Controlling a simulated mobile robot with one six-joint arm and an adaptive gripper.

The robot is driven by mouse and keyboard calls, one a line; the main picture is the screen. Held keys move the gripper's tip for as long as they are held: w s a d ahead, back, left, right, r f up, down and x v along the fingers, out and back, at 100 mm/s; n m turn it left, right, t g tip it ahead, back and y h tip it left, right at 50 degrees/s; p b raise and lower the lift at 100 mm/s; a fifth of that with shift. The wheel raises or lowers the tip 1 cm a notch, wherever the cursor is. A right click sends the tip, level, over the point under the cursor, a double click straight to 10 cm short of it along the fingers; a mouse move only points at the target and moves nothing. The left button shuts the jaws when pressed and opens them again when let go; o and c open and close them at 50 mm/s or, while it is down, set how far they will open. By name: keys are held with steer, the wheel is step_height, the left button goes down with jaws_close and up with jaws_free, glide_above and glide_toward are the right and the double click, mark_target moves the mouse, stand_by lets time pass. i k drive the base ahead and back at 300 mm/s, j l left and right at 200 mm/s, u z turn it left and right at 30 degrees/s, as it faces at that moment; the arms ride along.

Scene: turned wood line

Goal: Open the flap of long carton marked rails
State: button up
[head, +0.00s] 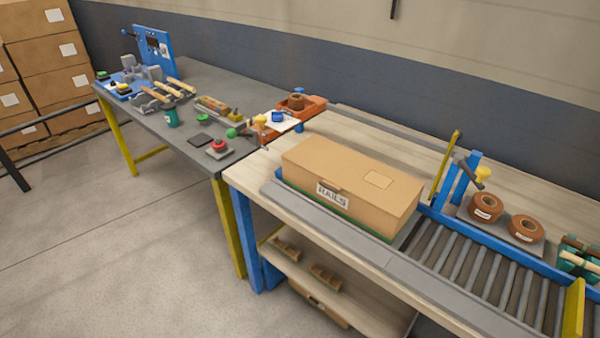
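The long carton marked RAILS (370,205) is a brown cardboard box on the wooden bench. Its RAILS label (332,195) is on the front long side, and a blank patch (378,179) shows on top. The top looks closed, with a small tab at the upper front edge above the label. The carton rests on a green and blue base at the left end of the roller conveyor. My gripper is not in view.
The roller conveyor (480,276) runs right from the carton. Tape rolls (485,207) sit on a plate behind it, near a blue post with a yellow knob (482,174). A grey bench (195,132) with tools stands left. Floor (110,250) at front left is clear.

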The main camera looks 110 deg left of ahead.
mark_target(391, 190)
steer(key=u, duration=3.6)
steer(key=i+l, duration=0.1)
steer(key=i, duration=0.2)
steer(key=i+l, duration=0.1)
steer(key=i, duration=0.2)
steer(key=u, duration=0.05)
